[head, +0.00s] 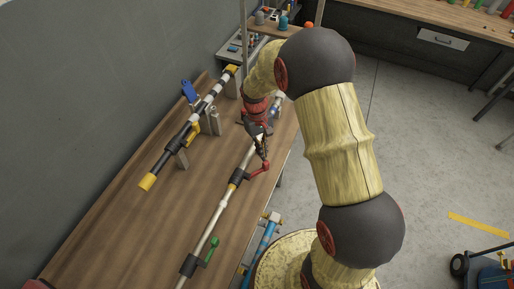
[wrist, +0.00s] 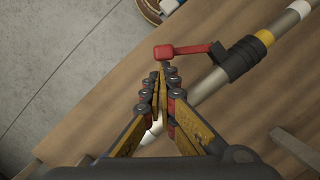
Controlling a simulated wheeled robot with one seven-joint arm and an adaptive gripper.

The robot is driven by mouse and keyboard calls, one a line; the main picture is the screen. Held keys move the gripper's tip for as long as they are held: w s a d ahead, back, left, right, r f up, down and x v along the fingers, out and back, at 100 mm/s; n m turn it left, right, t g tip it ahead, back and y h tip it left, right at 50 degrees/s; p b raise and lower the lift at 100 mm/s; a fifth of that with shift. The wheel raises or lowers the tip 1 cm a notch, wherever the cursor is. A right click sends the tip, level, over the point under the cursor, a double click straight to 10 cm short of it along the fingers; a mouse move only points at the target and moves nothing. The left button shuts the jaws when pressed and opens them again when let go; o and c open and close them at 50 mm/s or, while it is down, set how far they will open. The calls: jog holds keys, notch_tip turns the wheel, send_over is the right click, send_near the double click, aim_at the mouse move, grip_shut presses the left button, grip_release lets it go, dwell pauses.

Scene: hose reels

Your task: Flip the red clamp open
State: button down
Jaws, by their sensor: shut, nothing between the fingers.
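The red clamp (head: 259,169) is a small lever on a black collar (head: 238,178) around a pale pole (head: 222,207) that runs along the wooden table. In the wrist view the red clamp (wrist: 185,50) sticks out sideways from its black collar (wrist: 245,58), its thick end just beyond my fingertips. My gripper (wrist: 162,70) is shut and empty, with its tips close to the lever's thick end. I cannot tell whether they touch it. In the head view my gripper (head: 264,154) is just above the clamp and partly hides the pole.
A green lever (head: 211,249) sits on the same pole nearer the front. A second black-and-yellow pole (head: 190,130) with a blue clamp (head: 189,90) lies on supports to the left. The wooden table (head: 120,220) is bare at the front left. A grey wall borders it.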

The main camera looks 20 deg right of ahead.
jog(key=s+d+m+y+p, duration=0.1)
jog(key=s+m+y+p, duration=0.1)
jog(key=s+m, duration=0.4)
jog(key=m, duration=0.2)
jog(key=shift+s+d+m+t+p, duration=0.25)
jog(key=shift+s+m+t+p, duration=0.05)
jog(key=shift+s+m, duration=0.1)
jog(key=shift+w, duration=0.1)
jog(key=shift+a, duration=0.1)
jog(key=shift+w+a, duration=0.2)
jog(key=shift+a, duration=0.45)
